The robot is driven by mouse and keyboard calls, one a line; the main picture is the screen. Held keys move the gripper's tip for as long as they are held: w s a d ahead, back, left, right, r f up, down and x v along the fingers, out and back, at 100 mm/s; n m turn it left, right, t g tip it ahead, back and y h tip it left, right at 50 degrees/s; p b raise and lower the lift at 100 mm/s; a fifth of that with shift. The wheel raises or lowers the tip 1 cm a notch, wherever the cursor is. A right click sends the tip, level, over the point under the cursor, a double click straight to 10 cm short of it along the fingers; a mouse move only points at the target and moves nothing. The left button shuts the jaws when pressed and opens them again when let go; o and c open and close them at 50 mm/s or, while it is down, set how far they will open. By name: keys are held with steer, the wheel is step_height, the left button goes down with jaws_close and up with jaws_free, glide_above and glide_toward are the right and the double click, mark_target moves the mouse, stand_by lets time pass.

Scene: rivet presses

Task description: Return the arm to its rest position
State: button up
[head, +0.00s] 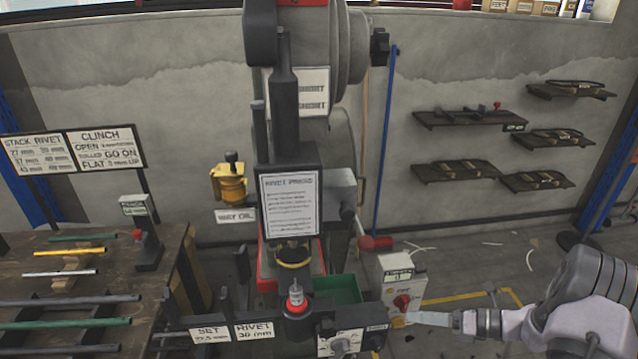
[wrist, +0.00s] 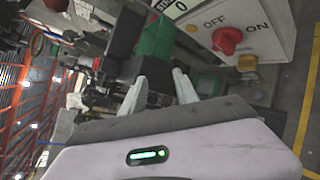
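My gripper (head: 422,318) is at the lower right of the head view, in front of the switch box (head: 398,270). In the wrist view its two pale fingers (wrist: 159,88) stand apart with nothing between them. The box carries a red knob (head: 402,302). In the wrist view the knob (wrist: 227,40) lies between the OFF and ON labels, apart from the fingers. The arm comes in from the right edge. The rivet press (head: 290,160) stands in the middle of the head view.
A wooden bench (head: 95,275) with coloured rods is at the left. A control panel (head: 345,342) sits low in front of the press. A green bin (head: 340,290) is beside the press. Wall shelves (head: 470,119) are at the right. Floor behind the arm looks mostly clear.

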steer(key=s+a+r+n+g+h, duration=0.2)
steer(key=s+a+r+n+g, duration=0.15)
steer(key=a+r+n, duration=0.45)
steer(key=s+a+r+n+g+h, duration=0.2)
steer(key=s+a+r+n+h, duration=0.15)
steer(key=a+r+n, duration=0.5)
steer(key=s+a+r+n+t+h, duration=0.1)
steer(key=s+r+n+t+h, duration=0.1)
steer(key=s+r+n, duration=0.2)
steer(key=s+a+r+n+t+h, duration=0.2)
steer(key=s+r+n, duration=0.2)
steer(key=s+n, duration=0.4)
steer(key=s, duration=0.3)
steer(key=shift+s+r+n+h, duration=0.15)
steer(key=shift+r+n+h, duration=0.1)
steer(key=shift+n+h, duration=0.1)
